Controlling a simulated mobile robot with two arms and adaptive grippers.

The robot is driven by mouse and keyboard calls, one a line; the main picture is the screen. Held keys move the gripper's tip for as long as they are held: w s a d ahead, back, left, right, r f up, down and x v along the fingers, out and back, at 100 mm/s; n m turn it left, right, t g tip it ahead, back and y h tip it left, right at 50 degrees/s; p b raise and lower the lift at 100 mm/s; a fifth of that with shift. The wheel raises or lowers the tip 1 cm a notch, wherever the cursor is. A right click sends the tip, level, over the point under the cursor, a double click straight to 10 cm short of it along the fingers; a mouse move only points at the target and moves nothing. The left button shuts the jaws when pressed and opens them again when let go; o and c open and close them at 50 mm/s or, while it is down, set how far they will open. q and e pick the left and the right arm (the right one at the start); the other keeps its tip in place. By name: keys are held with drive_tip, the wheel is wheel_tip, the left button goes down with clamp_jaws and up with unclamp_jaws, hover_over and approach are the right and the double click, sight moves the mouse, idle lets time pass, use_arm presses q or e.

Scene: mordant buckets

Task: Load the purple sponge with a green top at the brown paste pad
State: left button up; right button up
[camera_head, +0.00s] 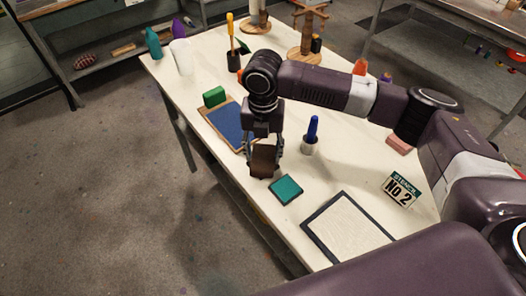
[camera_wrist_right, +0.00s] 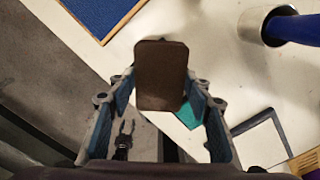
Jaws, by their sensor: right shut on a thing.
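My right gripper (camera_head: 264,152) points down over the near left part of the white table. It is shut on a dark brown block (camera_head: 263,162), which also shows between the fingers in the right wrist view (camera_wrist_right: 161,75). No purple shows on the block. A flat green square with a dark edge (camera_head: 286,189) lies on the table just in front of it, partly hidden behind the block in the wrist view (camera_wrist_right: 187,116). A green block (camera_head: 214,97) stands near the blue pad. I cannot make out a separate brown paste pad. My left gripper is out of view.
A blue pad in a wooden frame (camera_head: 232,126) lies behind my gripper. A metal cup with a blue handle (camera_head: 310,142) stands to its right. A dark-framed pale panel (camera_head: 346,228) and a "No 2" stencil sign (camera_head: 402,189) are in front right.

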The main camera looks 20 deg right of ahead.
sight(263, 156)
drive_tip(key=shift+s+f+p, duration=0.1)
drive_tip(key=shift+f+p, duration=0.05)
drive_tip(key=shift+p, duration=0.2)
idle(1.1)
wheel_tip(263, 156, up, 7)
drive_tip(key=p, duration=0.8)
idle(0.3)
idle(0.4)
